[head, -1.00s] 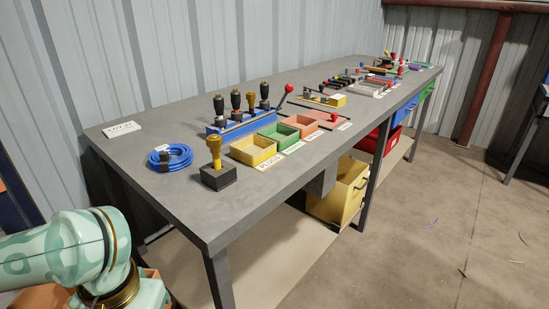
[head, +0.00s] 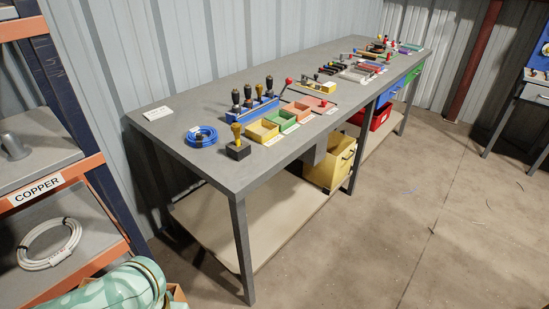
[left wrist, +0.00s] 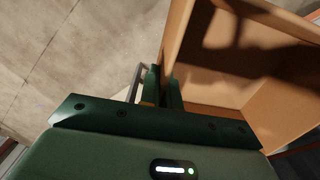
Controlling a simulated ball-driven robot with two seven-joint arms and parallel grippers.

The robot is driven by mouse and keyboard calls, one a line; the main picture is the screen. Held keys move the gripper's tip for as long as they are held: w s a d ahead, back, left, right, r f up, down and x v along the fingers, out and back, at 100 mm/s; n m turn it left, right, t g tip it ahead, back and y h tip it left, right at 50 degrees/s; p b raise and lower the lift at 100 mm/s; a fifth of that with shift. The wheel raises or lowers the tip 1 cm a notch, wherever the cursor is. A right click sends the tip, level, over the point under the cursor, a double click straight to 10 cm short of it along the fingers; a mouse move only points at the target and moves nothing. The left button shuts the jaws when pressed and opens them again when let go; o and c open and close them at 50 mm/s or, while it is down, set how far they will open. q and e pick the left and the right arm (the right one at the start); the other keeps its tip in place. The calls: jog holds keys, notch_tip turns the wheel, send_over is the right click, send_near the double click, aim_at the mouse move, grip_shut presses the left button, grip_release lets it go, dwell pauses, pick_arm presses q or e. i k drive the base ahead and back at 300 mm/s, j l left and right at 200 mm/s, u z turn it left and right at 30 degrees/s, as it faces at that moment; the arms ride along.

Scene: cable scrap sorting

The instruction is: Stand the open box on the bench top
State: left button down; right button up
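The open box (left wrist: 225,105) is plain brown cardboard; in the left wrist view it fills the upper right, and I look into its shadowed inside. My left gripper (left wrist: 163,90) has its dark green fingers closed on one wall of it. In the head view only a brown sliver of the box (head: 178,292) shows behind my left arm at the bottom left, below bench height. The grey bench top (head: 175,130) runs from the near left to the far right. My right gripper is in neither view.
On the bench are a blue cable coil (head: 201,137), a black block with a yellow handle (head: 238,147), a label card (head: 158,114) and small trays (head: 262,131). A shelf rack marked COPPER (head: 38,189) stands at left. The floor right is mostly clear.

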aim_at(261, 83)
jog(key=k+z, duration=0.1)
jog(key=z, duration=0.85)
jog(key=k+l+z, duration=0.1)
jog(key=z, duration=0.35)
jog(key=i+j+z, duration=0.1)
jog(key=i, duration=0.45)
jog(key=i+j+z, duration=0.1)
jog(key=i, duration=0.5)
jog(key=i+j+z, duration=0.15)
jog(key=i, duration=0.4)
jog(key=i+u, duration=0.35)
jog(key=i+l+u, duration=0.15)
jog(key=i+u, duration=0.2)
jog(key=i, duration=0.2)
jog(key=i+l+u, duration=0.3)
jog(key=i, duration=0.15)
